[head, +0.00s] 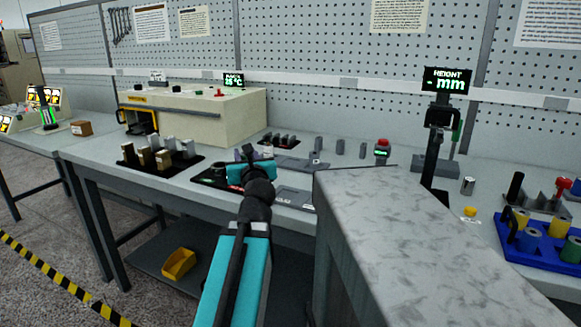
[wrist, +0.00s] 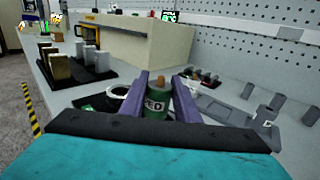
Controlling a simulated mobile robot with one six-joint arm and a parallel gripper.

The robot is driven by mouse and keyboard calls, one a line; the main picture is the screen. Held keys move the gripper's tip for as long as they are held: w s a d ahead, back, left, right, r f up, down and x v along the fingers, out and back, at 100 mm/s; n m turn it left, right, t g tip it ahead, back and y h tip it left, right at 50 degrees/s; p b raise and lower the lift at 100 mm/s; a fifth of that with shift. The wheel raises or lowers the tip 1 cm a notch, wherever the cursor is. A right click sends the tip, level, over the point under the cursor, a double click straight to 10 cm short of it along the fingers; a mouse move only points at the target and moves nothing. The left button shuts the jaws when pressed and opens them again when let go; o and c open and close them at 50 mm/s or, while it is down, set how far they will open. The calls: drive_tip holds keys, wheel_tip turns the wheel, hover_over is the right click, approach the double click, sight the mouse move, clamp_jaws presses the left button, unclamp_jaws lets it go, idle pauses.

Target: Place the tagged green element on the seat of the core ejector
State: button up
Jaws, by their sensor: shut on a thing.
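My gripper (wrist: 158,84) has its two purple fingers closed on a green cylinder (wrist: 156,104). The cylinder is upright and carries a pale tag with partly visible letters ending "ED"; a brown core tip shows on top. In the head view my gripper (head: 248,153) is over the middle bench, and the cylinder is largely hidden there. Just left of the cylinder, in the wrist view, a dark fixture with a round ring (wrist: 118,92) stands on the bench. I cannot tell for sure which fixture is the core ejector.
A black rack of metal blocks (head: 160,155) stands left of my gripper. A beige cabinet (head: 190,112) is behind it. A height gauge (head: 440,115) and a blue tray (head: 505,240) with spools are to the right. A yellow bin (head: 179,263) sits on the lower shelf.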

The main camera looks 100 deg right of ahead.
drive_tip(key=s+a+m+g+b, duration=0.1)
drive_tip(key=s, duration=0.5)
drive_tip(key=s+a+r+m+g+b, duration=0.1)
drive_tip(key=s+a+g, duration=0.1)
drive_tip(key=s, duration=0.5)
drive_tip(key=shift+a+g, duration=0.3)
drive_tip(key=shift+w+d+r+p, duration=0.1)
drive_tip(key=shift+d+r+p, duration=0.05)
drive_tip(key=shift+p, duration=0.3)
